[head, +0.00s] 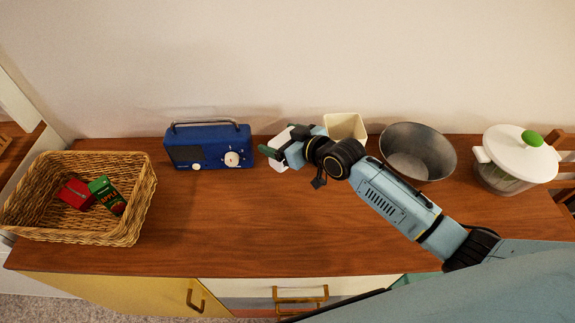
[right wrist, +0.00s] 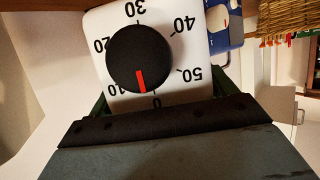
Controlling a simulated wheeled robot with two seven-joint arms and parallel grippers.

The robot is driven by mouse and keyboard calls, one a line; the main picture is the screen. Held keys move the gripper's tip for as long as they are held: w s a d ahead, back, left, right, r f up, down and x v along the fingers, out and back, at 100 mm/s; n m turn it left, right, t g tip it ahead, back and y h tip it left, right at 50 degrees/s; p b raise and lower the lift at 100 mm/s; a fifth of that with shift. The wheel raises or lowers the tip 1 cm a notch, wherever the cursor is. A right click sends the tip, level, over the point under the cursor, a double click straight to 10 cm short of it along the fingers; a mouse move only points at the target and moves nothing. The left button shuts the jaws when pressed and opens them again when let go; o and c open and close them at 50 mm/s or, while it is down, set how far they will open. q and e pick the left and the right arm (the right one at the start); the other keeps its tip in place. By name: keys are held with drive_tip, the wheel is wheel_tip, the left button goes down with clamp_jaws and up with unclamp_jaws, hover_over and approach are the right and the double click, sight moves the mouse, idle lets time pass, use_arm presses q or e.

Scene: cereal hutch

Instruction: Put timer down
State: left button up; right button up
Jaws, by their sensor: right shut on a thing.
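The timer (right wrist: 185,35) is white with black numbers and a black dial with a red mark. It fills the upper middle of the right wrist view. In the head view the timer (head: 281,143) is partly hidden by my right gripper (head: 272,152), which is shut on it. They are over the back part of the wooden counter (head: 250,222), just right of the blue radio. I cannot tell whether the timer touches the counter. My left gripper is not in view.
The blue radio (head: 208,147) stands left of the timer. A wicker basket (head: 135,215) with small boxes is at far left. A cream container (head: 345,125), a metal bowl (head: 418,150) and a white-lidded pot (head: 515,155) stand rightward. The counter's front middle is clear.

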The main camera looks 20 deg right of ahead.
drive_tip(key=shift+f+b, duration=0.55)
drive_tip(key=shift+f, duration=2.25)
drive_tip(key=shift+f, duration=0.2)
drive_tip(key=o, duration=0.8)
drive_tip(key=shift+r, duration=0.25)
drive_tip(key=p+v, duration=0.2)
drive_tip(key=v, duration=1)
